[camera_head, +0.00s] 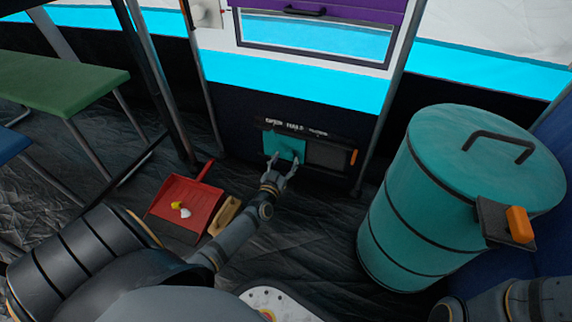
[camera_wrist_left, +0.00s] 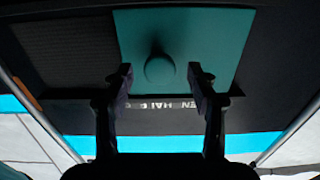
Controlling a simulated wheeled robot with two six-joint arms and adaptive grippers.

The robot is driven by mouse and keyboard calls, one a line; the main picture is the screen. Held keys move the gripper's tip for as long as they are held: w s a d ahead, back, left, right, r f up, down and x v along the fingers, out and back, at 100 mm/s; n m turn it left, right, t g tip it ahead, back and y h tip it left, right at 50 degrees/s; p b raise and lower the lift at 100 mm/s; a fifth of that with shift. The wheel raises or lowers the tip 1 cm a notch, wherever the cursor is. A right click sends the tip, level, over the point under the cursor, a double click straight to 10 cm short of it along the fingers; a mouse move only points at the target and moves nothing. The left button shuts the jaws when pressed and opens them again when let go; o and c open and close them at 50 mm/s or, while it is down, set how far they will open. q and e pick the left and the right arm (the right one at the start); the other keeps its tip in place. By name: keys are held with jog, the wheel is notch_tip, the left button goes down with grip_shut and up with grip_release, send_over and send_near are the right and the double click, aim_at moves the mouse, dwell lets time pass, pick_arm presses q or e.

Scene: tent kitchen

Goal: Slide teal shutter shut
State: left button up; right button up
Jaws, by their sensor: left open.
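The teal shutter (camera_head: 288,144) is a flat panel on the left part of a low black vent frame. White lettering runs above it, too small to read fully. Right of it a dark grille (camera_head: 328,156) lies uncovered, with an orange tab (camera_head: 354,157) at the frame's right end. My left gripper (camera_head: 281,162) is open in front of the shutter. In the left wrist view the scene appears upside down; the shutter (camera_wrist_left: 215,35) has a round teal knob (camera_wrist_left: 160,69) between the two spread fingers. Finger contact with it cannot be told. My right gripper is out of view.
A teal drum (camera_head: 405,215) with an orange latch (camera_head: 519,224) stands at right. A red dustpan (camera_head: 183,205) with small pieces and a wooden brush (camera_head: 226,214) lie left of my left forearm. A green bench (camera_head: 60,80) is further left.

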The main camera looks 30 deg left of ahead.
pick_arm(q)
jog(key=shift+w+a, duration=0.1)
jog(key=shift+w, duration=0.2)
grip_shut()
